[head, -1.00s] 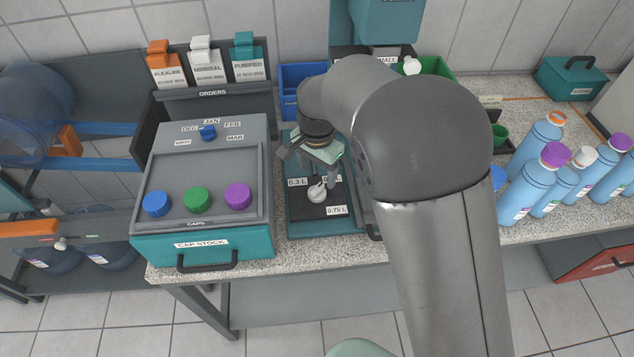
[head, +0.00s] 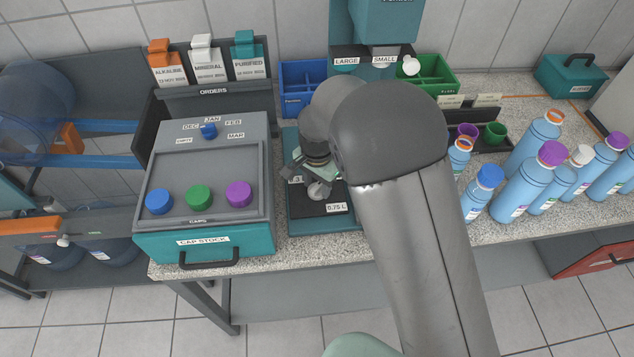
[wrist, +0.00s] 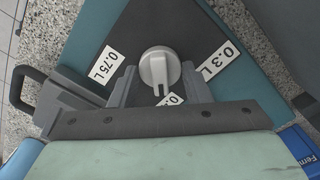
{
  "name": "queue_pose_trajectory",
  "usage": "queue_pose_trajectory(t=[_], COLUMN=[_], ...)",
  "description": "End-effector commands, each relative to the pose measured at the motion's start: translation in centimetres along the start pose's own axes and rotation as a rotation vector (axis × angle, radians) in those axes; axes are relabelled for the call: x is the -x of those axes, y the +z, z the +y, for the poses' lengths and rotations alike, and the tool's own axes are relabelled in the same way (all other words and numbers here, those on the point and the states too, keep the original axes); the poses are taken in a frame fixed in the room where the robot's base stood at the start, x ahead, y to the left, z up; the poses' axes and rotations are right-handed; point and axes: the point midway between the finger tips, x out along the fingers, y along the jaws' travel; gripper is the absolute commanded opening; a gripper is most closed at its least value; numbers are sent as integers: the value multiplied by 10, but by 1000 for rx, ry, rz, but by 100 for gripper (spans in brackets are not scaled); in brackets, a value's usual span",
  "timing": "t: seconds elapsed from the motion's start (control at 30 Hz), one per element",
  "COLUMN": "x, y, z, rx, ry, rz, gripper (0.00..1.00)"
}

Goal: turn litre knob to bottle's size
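The litre knob (wrist: 160,68) is a pale round dial with a raised ridge, on a dark plate (head: 308,212) with a teal edge. In the head view the knob (head: 318,190) shows just below my gripper (head: 312,180). In the wrist view the 0.75 L label (wrist: 105,64) is left of it and the 0.3 L label (wrist: 218,61) is right; a third label (wrist: 169,100) is partly hidden. The ridge's narrow end points towards that third label. My gripper (wrist: 160,84) is open, its fingers on either side of the knob; I cannot tell whether they touch it.
The cap stock box (head: 205,240) stands left of the plate. Several blue bottles (head: 520,190) stand at the right, of differing sizes and cap colours. A blue bin (head: 303,88) and a green bin (head: 436,72) are behind. A machine with LARGE and SMALL labels (head: 365,61) stands behind my arm.

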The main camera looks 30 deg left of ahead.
Motion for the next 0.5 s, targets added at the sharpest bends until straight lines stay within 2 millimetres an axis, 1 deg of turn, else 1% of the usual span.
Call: queue_pose_trajectory(t=[0.27, 0.5], x=[-1, -2], y=[0, -1], z=[0, 0], rx=[36, 168], ry=[-1, -3], rz=[0, 1], gripper=[21, 21])
